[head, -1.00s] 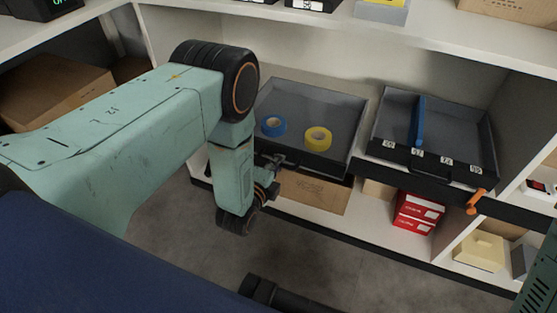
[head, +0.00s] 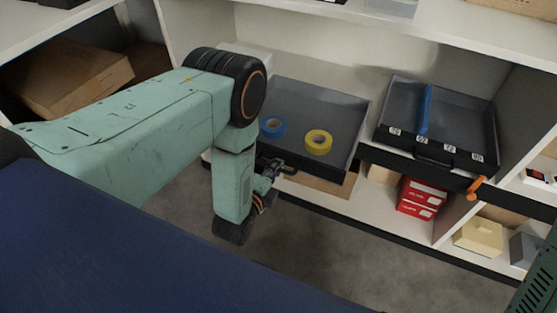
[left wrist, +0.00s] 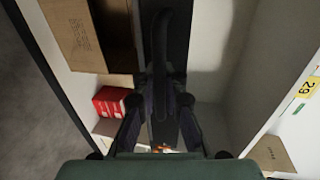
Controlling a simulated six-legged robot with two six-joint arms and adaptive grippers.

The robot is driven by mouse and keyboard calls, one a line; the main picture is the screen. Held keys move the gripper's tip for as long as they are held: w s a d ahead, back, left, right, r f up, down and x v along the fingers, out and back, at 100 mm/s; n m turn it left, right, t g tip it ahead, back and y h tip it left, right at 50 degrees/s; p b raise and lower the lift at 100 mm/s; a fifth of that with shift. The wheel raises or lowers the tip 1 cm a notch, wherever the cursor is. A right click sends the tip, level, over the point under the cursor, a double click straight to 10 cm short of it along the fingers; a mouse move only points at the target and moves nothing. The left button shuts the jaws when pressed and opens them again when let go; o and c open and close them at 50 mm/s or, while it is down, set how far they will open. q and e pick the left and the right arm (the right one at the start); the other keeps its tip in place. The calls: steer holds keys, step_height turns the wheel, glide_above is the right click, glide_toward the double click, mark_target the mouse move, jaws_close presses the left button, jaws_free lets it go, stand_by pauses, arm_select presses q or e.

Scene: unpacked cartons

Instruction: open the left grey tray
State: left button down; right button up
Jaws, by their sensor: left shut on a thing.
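The left grey tray (head: 330,101) sits in the shelf bay, partly slid out past the shelf edge. A blue tape roll (head: 272,127) and a yellow tape roll (head: 318,142) lie in it. My left gripper (head: 284,168) is at the tray's front wall, shut on its dark handle. My arm hides the tray's left part. In the left wrist view, my gripper's fingers (left wrist: 161,108) close around a dark bar-like part; the exact contact is hard to see.
A second grey tray (head: 460,119) with a blue divider stands to the right. An orange clip (head: 476,186) is on the shelf edge. Red boxes (head: 421,198) and a yellowish box (head: 479,236) are below. Open floor (head: 350,260) lies in front.

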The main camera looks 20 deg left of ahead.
arm_select(q)
steer(key=shift+s+r, duration=0.15)
steer(key=shift+s, duration=0.1)
steer(key=c, duration=1.4)
jaws_free()
steer(key=shift+s, duration=0.1)
steer(key=shift+s, duration=0.1)
steer(key=v, duration=0.7)
steer(key=shift+s, duration=0.2)
